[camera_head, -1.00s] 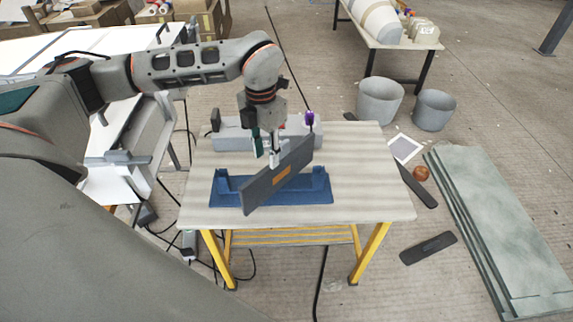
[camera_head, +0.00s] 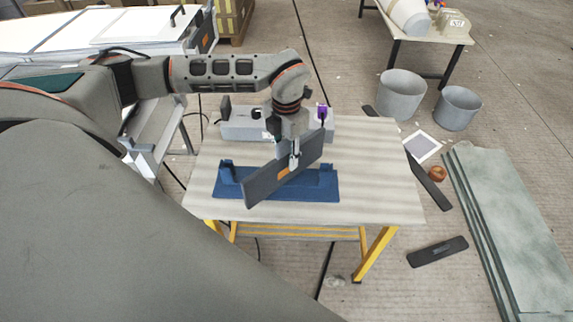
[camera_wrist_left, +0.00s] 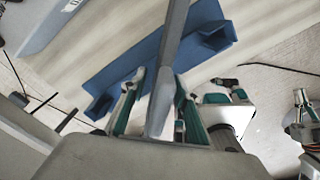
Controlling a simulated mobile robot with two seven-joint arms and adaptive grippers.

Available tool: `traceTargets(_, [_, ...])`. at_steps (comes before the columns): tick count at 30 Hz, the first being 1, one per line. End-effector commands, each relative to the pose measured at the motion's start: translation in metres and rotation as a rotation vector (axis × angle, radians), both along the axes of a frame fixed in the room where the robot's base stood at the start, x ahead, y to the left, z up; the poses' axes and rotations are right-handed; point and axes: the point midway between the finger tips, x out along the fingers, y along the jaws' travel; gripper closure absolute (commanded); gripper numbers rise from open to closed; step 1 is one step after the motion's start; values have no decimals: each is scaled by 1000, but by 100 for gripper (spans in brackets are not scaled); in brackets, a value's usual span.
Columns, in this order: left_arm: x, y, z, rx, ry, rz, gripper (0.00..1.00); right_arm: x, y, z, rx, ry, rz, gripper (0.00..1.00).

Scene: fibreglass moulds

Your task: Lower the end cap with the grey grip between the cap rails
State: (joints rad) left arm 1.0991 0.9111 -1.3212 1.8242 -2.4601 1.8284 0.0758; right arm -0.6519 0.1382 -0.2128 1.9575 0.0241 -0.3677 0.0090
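The end cap (camera_head: 262,186) is a dark grey panel with an orange label, standing on edge and slanted across the blue fixture. My left gripper (camera_head: 294,160) holds it from above by its grey grip (camera_wrist_left: 160,108), with a finger on each side in the left wrist view (camera_wrist_left: 157,98). The cap rails belong to the blue fixture (camera_head: 228,186), which lies on the table and has upright ends. The end cap's lower edge hides the middle of the fixture; I cannot tell whether they touch. What looks like my right gripper (camera_wrist_left: 301,108) shows small at the left wrist view's right edge.
The wooden table (camera_head: 385,190) has free room to the right of the fixture. A grey block (camera_head: 240,122) and a purple-topped thing (camera_head: 323,113) stand behind the end cap. Buckets (camera_head: 400,95) and grey slabs (camera_head: 510,230) are on the floor to the right.

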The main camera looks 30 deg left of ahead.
Motion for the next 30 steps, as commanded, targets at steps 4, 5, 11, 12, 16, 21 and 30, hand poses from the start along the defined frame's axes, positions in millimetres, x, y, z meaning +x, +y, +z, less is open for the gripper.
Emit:
traceTargets(4, [0,-1,-8,-1,-1,-2,69,1,0,1,0,-2,1,100])
traceTargets(5, [0,-1,-8,0,-1,-2,69,1,0,1,0,-3,0,100])
traceTargets(11, [0,0,-8,0,-1,-1,80,3,0,3,0,-8,1,100])
traceTargets(12, [0,0,-8,0,-1,-1,90,3,0,4,0,-9,1,100])
traceTargets(16, [0,0,-8,0,-1,-1,100,4,0,5,1,-11,1,100])
traceTargets(21, [0,0,-7,0,-2,-1,100,4,0,5,1,-11,1,100])
traceTargets(30, [1,0,4,-1,-4,-1,100,3,0,4,0,-9,1,100])
